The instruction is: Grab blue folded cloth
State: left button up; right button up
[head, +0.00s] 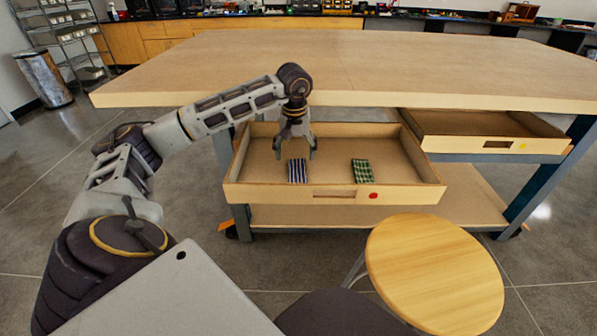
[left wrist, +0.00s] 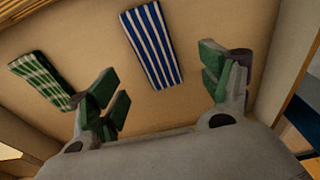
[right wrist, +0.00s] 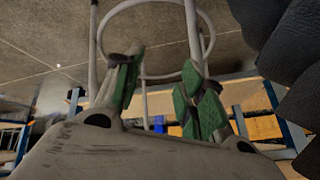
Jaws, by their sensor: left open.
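A blue and white striped folded cloth (head: 297,171) lies in the open drawer (head: 262,192) under the workbench. A green checked cloth (head: 362,171) lies to its right in the same drawer. My left gripper (head: 298,150) points down over the drawer, just behind and above the blue cloth, open and empty. In the left wrist view the blue cloth (left wrist: 152,46) lies ahead, between the lines of the two open fingers (left wrist: 165,90), apart from them. The green cloth (left wrist: 42,78) is at the left there. My right gripper (right wrist: 160,88) shows only in the right wrist view, fingers apart and empty.
The workbench top (head: 340,65) overhangs the drawer, close to my left arm. A second open drawer (head: 480,135) is at the right. A round wooden stool (head: 435,270) stands in front of the drawers. A red dot marks the drawer front.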

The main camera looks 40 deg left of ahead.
aim_at(297, 169)
pick_arm(q)
jog(key=shift+w+a+f+b, duration=0.15)
jog(key=shift+f+b, duration=0.35)
jog(key=shift+f, duration=0.7)
pick_arm(e)
notch_tip(297, 169, down, 2)
jog(key=shift+a+f, duration=0.1)
jog(key=shift+a, duration=0.05)
pick_arm(q)
jog(key=shift+w+f+b, duration=0.1)
jog(key=shift+f+b, duration=0.3)
jog(key=shift+f, duration=0.25)
jog(key=shift+w+d+f+b, duration=0.1)
jog(key=shift+f+b, duration=0.2)
jog(key=shift+f, duration=0.2)
jog(key=shift+w+d+f+b, duration=0.1)
jog(key=shift+f+b, duration=0.15)
jog(key=shift+f, duration=0.2)
jog(key=shift+a+f+b, duration=0.1)
jog(key=shift+f+b, duration=0.35)
jog(key=shift+f, duration=0.5)
pick_arm(e)
jog(key=f, duration=0.2)
jog(key=shift+a+f+t+y, duration=0.25)
jog(key=shift+f+t+y, duration=0.05)
jog(key=shift+f, duration=0.05)
